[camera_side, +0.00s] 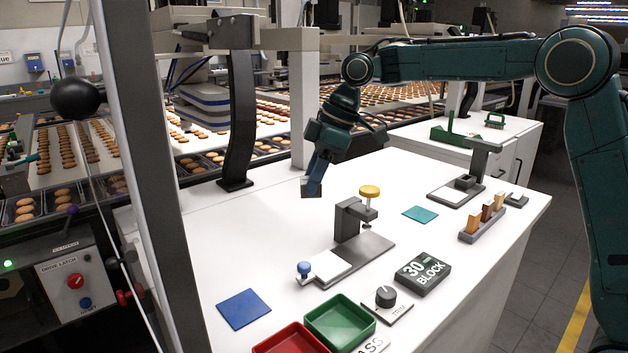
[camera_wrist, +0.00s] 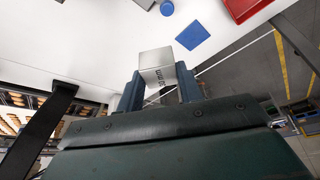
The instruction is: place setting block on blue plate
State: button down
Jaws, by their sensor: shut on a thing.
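My gripper (camera_side: 313,180) is shut on a grey metal setting block (camera_wrist: 157,62) and holds it above the white table. In the wrist view the block sits between my two blue fingers (camera_wrist: 159,88), with dark lettering partly visible on one face. In the side view the block (camera_side: 311,189) looks dark below the fingertips. The blue plate (camera_side: 244,309) lies flat and bare on the table at the front left, well apart from my gripper. It also shows in the wrist view (camera_wrist: 192,36), beyond the block and to its right.
A clamp fixture (camera_side: 347,221) with a yellow knob stands mid-table. A dark post (camera_side: 239,120) stands left of my gripper.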

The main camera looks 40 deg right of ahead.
jog(key=w+a+f+n+g, duration=0.1)
jog(key=a+f+n, duration=0.3)
jog(key=a+f, duration=0.3)
jog(key=a+f+n+g, duration=0.2)
jog(key=a+f+n, duration=0.15)
jog(key=a, duration=0.55)
jog(key=y, duration=0.1)
send_near(238, 310)
jog(key=shift+x, duration=2.6)
jog(key=shift+s+a, duration=0.1)
jog(key=c, duration=0.9)
grip_release()
jog(key=shift+f, duration=0.15)
jog(key=shift+c, duration=0.2)
jog(key=v, duration=1.2)
jog(key=shift+s+r, duration=0.2)
